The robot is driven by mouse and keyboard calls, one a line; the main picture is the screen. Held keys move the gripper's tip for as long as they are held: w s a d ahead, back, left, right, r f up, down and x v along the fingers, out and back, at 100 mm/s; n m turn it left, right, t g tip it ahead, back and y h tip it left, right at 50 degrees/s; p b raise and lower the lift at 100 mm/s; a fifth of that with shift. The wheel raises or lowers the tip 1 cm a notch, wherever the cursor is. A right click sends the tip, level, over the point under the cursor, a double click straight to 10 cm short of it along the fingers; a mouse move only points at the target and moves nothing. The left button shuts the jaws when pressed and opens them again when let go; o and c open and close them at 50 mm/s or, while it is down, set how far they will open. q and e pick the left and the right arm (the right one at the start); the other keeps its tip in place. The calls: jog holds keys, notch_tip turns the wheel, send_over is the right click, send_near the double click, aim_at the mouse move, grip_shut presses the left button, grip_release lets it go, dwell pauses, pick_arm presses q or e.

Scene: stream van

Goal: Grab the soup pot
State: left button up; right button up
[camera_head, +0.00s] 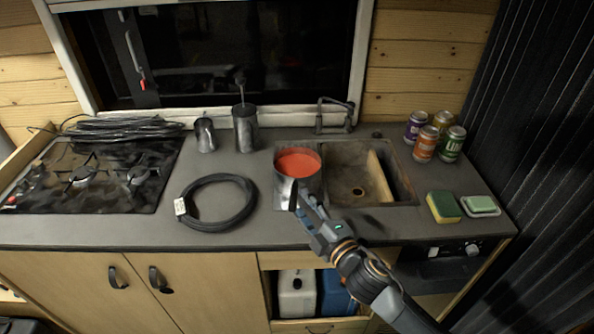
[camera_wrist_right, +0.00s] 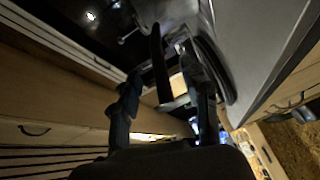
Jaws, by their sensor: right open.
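The soup pot (camera_head: 284,190) is a grey metal pot filled with red soup. It stands upright on the dark counter, just left of the sink. My right gripper (camera_head: 296,200) reaches in from the lower right and is at the pot's front side. In the right wrist view its two fingers (camera_wrist_right: 166,95) are spread apart. A dark, upright bar (camera_wrist_right: 159,60), which looks like the pot's handle, shows between them. I cannot tell whether the fingers touch it. My left gripper is not in view.
A coiled black cable (camera_head: 217,203) lies left of the pot. The sink (camera_head: 345,193) with a wooden board (camera_head: 379,177) is to the right. Several cans (camera_head: 426,142), a sponge (camera_head: 443,207) and a soap dish (camera_head: 481,207) are further right. Two metal canisters (camera_head: 245,127) stand behind, left of the pot.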

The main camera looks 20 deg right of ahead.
aim_at(294, 189)
jog(key=shift+w+a+r, duration=0.1)
jog(key=shift+w+r, duration=0.05)
jog(key=shift+w, duration=0.3)
jog(key=shift+p+x, duration=1)
jog(key=shift+x, duration=1.35)
grip_shut()
